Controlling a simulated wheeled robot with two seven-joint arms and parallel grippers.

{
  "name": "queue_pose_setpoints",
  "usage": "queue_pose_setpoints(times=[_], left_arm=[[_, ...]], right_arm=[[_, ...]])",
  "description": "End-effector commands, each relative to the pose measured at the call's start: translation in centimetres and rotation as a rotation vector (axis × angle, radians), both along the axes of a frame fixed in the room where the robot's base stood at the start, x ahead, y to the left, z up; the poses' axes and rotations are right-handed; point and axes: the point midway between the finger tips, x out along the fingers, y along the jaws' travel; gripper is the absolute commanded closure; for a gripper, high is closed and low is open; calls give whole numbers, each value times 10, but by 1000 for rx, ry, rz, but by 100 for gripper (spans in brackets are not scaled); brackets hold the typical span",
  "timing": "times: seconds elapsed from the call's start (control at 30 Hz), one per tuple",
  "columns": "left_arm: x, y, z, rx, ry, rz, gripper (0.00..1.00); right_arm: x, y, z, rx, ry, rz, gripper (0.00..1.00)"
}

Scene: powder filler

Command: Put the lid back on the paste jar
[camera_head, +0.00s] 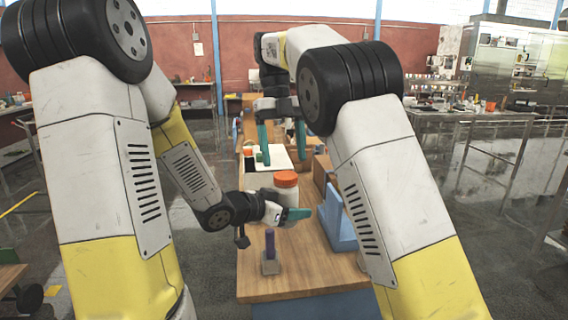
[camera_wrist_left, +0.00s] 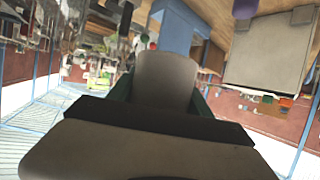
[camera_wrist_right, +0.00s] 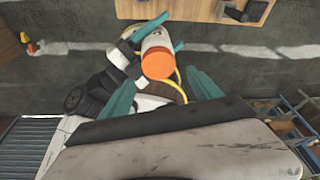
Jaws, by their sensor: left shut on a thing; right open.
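The paste jar (camera_head: 284,190) is white and upright in the head view, with the orange lid (camera_head: 286,178) on top of it. My left gripper (camera_head: 292,214) is shut around the jar's body, and its fingers hide the lower part. In the left wrist view the jar body (camera_wrist_left: 165,78) fills the space between the fingers. The right wrist view shows the orange lid (camera_wrist_right: 158,63) facing the camera on the jar's end; I cannot tell how tightly it sits. My right gripper (camera_head: 281,135) is open and empty, above and apart from the lid.
A wooden table (camera_head: 300,270) runs ahead. On it are a purple item (camera_head: 270,241) in a small grey stand, a blue angled stand (camera_head: 338,225) at the right, and a white board (camera_head: 278,160) farther back. The table front is mostly clear.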

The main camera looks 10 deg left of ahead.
Motion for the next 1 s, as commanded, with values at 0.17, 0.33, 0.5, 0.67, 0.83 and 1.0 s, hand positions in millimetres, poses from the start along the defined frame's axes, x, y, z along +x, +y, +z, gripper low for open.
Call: queue_pose_setpoints(times=[0.17,0.33,0.5,0.67,0.83,1.0], left_arm=[[0,0,1,-1,-2,0,100],[0,0,1,-1,-2,0,100],[0,0,1,-1,-2,0,100],[0,0,1,-1,-2,0,100],[0,0,1,-1,-2,0,100],[0,0,1,-1,-2,0,100]], right_arm=[[0,0,8,-1,2,0,27],[0,0,8,-1,2,0,27],[0,0,8,10,5,35,27],[-1,0,10,65,22,226,27],[-2,0,13,160,52,582,27],[-2,0,16,249,85,957,27]])
